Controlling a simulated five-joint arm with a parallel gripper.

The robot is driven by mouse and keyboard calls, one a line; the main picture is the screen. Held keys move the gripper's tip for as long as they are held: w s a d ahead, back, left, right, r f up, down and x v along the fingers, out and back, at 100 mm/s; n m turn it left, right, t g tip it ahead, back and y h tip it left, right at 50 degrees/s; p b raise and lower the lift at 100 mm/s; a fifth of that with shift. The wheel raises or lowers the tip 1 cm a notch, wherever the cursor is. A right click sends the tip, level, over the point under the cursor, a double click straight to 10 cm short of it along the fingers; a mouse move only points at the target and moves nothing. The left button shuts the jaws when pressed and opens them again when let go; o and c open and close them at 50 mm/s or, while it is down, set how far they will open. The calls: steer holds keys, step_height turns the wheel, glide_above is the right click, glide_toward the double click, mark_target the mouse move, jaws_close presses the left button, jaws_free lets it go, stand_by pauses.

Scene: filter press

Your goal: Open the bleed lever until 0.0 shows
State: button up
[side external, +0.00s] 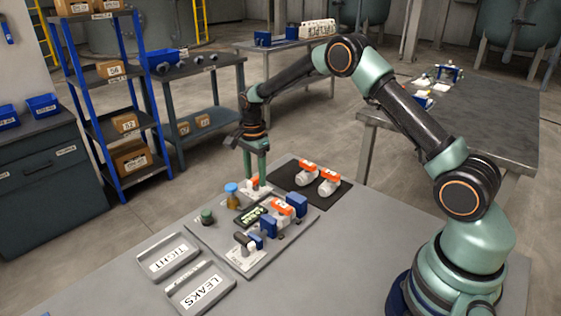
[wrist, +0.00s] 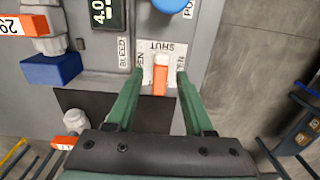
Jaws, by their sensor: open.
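The bleed lever (wrist: 160,76) is an orange bar on a white plate marked SHUT and, at both sides, OPEN. The bar lines up with the SHUT mark in the wrist view. My gripper (wrist: 160,73) is open, with one green finger on each side of the lever and a gap on both sides. In the side view my gripper (side external: 256,172) points down over the lever, which is mostly hidden there. The display (wrist: 103,12) reads 4.0 and is partly cut off; it also shows in the side view (side external: 250,216), too small to read.
Orange-and-white filter parts (side external: 328,183) lie on a black mat (side external: 288,180). Another orange-labelled part (side external: 282,209) sits among blue blocks on the grey rig. TIGHT (side external: 150,247) and LEAKS (side external: 184,278) trays are at front left.

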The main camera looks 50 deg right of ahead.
jaws_close()
steer(key=n, duration=0.4)
steer(key=shift+n, duration=0.3)
steer(key=n, duration=0.4)
steer(key=shift+n, duration=0.3)
steer(key=n, duration=0.4)
steer(key=shift+n, duration=2.4)
